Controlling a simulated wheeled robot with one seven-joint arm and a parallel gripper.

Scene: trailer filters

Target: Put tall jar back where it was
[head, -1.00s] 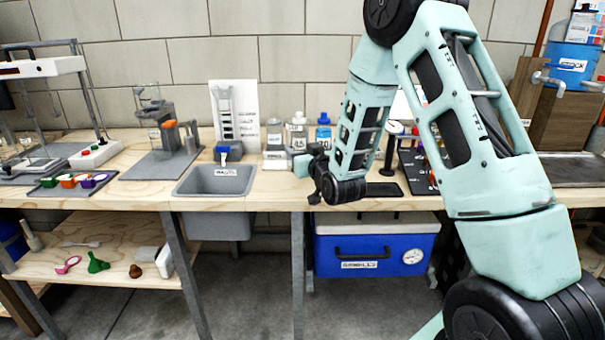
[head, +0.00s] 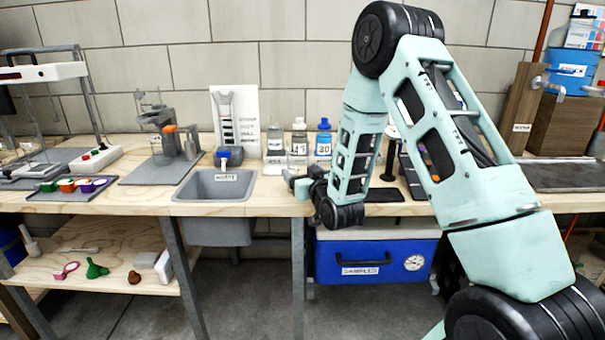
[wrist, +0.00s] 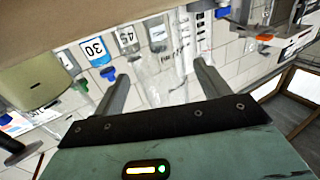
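Three labelled bottles stand in a row at the back of the bench: a clear one (head: 275,140), one marked 45 (head: 299,138) and a blue-capped one marked 30 (head: 323,138). I cannot tell whether one of them is the tall jar. My gripper (head: 290,179) is in front of this row, low over the bench, right of the sink. In the wrist view its two fingers (wrist: 160,90) are wide apart. A faint see-through shape shows between them; I cannot tell whether it is a jar. The 30 bottle (wrist: 95,48) and 45 bottle (wrist: 126,38) appear upside down there.
A grey sink (head: 213,186) is left of my gripper, with a white picture board (head: 236,118) behind it. A blue cooler (head: 376,262) is under the bench. A dark flat pad (head: 384,195) lies right of my wrist. Bare wood shows along the front edge.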

